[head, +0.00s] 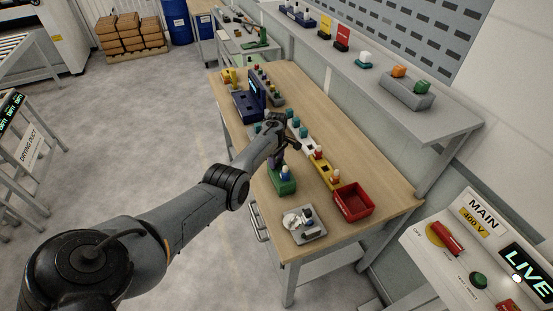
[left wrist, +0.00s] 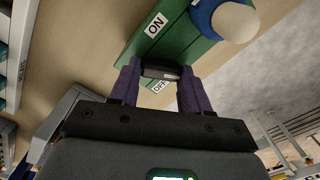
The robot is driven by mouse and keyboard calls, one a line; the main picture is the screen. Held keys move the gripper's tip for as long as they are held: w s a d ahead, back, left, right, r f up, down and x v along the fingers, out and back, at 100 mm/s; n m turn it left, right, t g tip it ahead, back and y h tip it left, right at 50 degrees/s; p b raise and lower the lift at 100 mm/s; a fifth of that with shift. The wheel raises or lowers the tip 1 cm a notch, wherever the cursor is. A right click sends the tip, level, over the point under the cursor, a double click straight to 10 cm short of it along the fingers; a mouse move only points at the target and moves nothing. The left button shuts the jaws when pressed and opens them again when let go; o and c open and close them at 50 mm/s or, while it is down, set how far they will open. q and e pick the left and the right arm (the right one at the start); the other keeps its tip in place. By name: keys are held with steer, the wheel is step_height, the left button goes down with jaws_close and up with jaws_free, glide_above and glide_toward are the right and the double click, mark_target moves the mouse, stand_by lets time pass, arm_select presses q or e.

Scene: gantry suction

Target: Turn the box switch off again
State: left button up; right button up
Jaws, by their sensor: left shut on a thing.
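The green switch box (head: 283,184) stands near the front edge of the wooden workbench. In the left wrist view the green box (left wrist: 190,50) bears a white ON label (left wrist: 156,24) and a partly covered OFF label (left wrist: 160,87). A black switch handle (left wrist: 160,72) lies between the purple fingers of my left gripper (left wrist: 160,82), which is shut on it. The handle appears close to the OFF label; I cannot tell its exact setting. In the head view my left gripper (head: 279,160) is over the box and hides the handle. My right gripper is not in view.
A blue part with a white ball (left wrist: 236,20) sits on the box. A red bin (head: 353,203), a yellow block (head: 322,171) and a grey plate with a white part (head: 304,224) are nearby on the bench (head: 395,202). A grey shelf (head: 450,122) runs behind.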

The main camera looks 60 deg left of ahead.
arm_select(q)
steer(key=m, duration=0.4)
steer(key=shift+a, duration=0.15)
steer(key=shift+m, duration=1)
steer(key=shift+w, duration=0.1)
steer(key=o, duration=1.1)
steer(key=shift+c, duration=0.2)
steer(key=shift+r, duration=0.1)
